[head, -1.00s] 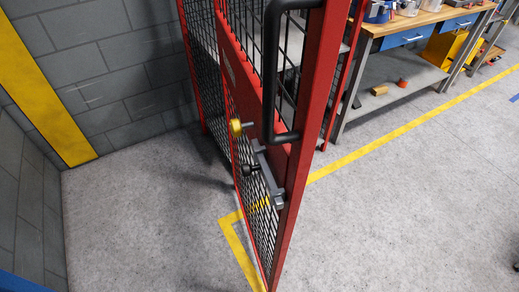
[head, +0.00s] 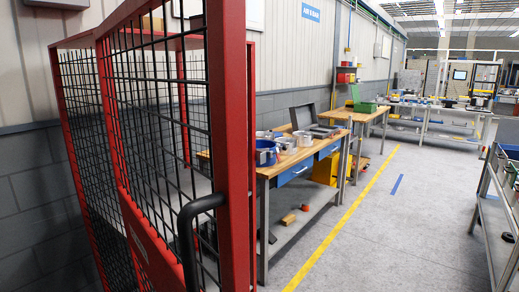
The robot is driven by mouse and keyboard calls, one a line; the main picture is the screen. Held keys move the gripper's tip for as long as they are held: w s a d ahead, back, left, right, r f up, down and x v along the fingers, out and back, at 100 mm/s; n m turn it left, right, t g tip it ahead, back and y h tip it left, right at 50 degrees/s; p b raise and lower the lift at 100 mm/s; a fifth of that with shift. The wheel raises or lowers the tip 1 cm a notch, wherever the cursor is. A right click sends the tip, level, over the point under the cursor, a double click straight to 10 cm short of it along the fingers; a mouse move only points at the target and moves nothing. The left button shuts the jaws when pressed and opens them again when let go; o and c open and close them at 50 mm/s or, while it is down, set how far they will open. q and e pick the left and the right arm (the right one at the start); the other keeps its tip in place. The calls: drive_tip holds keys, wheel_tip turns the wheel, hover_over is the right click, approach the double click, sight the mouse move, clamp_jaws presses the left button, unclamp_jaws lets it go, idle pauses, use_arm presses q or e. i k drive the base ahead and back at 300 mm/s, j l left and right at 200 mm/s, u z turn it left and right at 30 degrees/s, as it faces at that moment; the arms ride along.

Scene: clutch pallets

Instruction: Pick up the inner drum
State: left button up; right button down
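I cannot make out an inner drum for certain in the head view. Several round metal and blue parts (head: 267,152) stand on a wooden-topped workbench (head: 268,171) beyond the red cage, too small to identify. Neither of my grippers shows in this view.
A red mesh cage door (head: 232,130) with a black handle (head: 186,232) stands close in front at left. A shelved cart (head: 507,190) stands at right. More benches (head: 425,108) line the back. The grey floor (head: 400,230) right of the yellow line (head: 345,220) is clear.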

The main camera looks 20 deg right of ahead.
sight(261, 135)
drive_tip(key=l, duration=0.5)
drive_tip(key=k+l+u, duration=0.1)
drive_tip(key=l, duration=0.4)
drive_tip(key=k+l, duration=0.1)
drive_tip(key=l, duration=0.4)
drive_tip(key=i+l+u, duration=0.1)
drive_tip(key=l, duration=0.25)
drive_tip(key=i+l, duration=0.25)
drive_tip(key=i+l+u, duration=0.15)
drive_tip(key=l, duration=0.3)
drive_tip(key=i+l, duration=0.15)
drive_tip(key=l, duration=0.25)
drive_tip(key=i+l+u, duration=0.15)
drive_tip(key=l, duration=0.2)
drive_tip(key=i+l+u, duration=0.1)
drive_tip(key=l, duration=0.3)
drive_tip(key=i, duration=0.05)
